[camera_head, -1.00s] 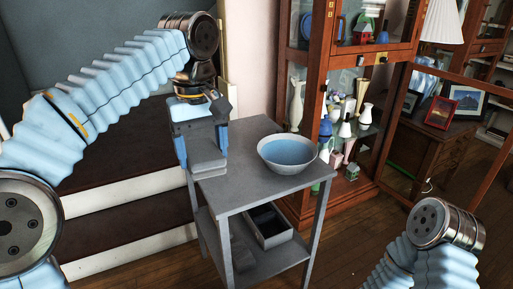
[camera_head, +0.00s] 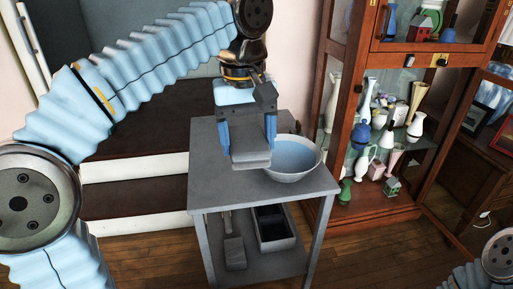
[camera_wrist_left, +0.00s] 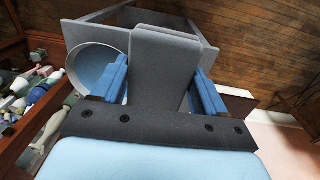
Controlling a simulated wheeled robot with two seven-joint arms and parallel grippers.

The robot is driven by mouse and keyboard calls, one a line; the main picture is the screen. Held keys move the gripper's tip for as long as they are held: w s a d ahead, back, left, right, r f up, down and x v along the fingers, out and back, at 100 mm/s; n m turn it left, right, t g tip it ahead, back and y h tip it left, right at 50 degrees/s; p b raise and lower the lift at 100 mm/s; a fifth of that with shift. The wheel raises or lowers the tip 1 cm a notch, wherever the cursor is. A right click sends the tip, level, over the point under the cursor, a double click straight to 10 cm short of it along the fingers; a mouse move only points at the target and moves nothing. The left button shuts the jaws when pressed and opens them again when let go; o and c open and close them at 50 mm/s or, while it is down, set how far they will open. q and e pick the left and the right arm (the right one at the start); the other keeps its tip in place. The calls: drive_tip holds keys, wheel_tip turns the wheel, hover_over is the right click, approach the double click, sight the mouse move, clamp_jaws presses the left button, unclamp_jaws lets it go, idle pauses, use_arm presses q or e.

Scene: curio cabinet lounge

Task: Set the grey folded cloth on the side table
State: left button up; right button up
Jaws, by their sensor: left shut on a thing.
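The grey folded cloth (camera_head: 250,153) is held between the blue fingers of my left gripper (camera_head: 248,140), which is shut on it. In the left wrist view the cloth (camera_wrist_left: 163,72) spans between the two fingers (camera_wrist_left: 160,88). The grey side table (camera_head: 215,187) is below it, with the cloth in front of part of the tabletop. I cannot tell whether the cloth touches the top. The table edge also shows in the left wrist view (camera_wrist_left: 88,34). My right gripper is not in view.
A white bowl with a blue inside (camera_head: 292,160) stands on the table, close right of the cloth. A box (camera_head: 275,228) and a grey block-like item (camera_head: 235,252) are on the lower shelf. A glass cabinet (camera_head: 370,205) with vases stands right. The left tabletop is clear.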

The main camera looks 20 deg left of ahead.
use_arm(q)
drive_tip(key=s+a, duration=0.3)
drive_tip(key=s, duration=0.4)
drive_tip(key=w+a+f, duration=0.2)
drive_tip(key=w, duration=0.1)
drive_tip(key=w+a+f, duration=0.2)
drive_tip(key=w+f, duration=0.1)
drive_tip(key=w+a+f+b, duration=0.1)
drive_tip(key=w+a+f, duration=0.1)
drive_tip(key=w+f, duration=0.1)
drive_tip(key=shift+w+a+f, duration=0.2)
drive_tip(key=shift+w+a, duration=0.1)
drive_tip(key=shift+w, duration=0.15)
hover_over(217, 182)
drive_tip(key=f, duration=0.4)
drive_tip(key=shift+a+f+b, duration=0.15)
drive_tip(key=shift+a+b, duration=0.05)
drive_tip(key=shift+b, duration=0.15)
drive_tip(key=shift+f, duration=0.45)
drive_tip(key=o, duration=1.5)
drive_tip(key=shift+f, duration=0.15)
drive_tip(key=shift+o, duration=0.2)
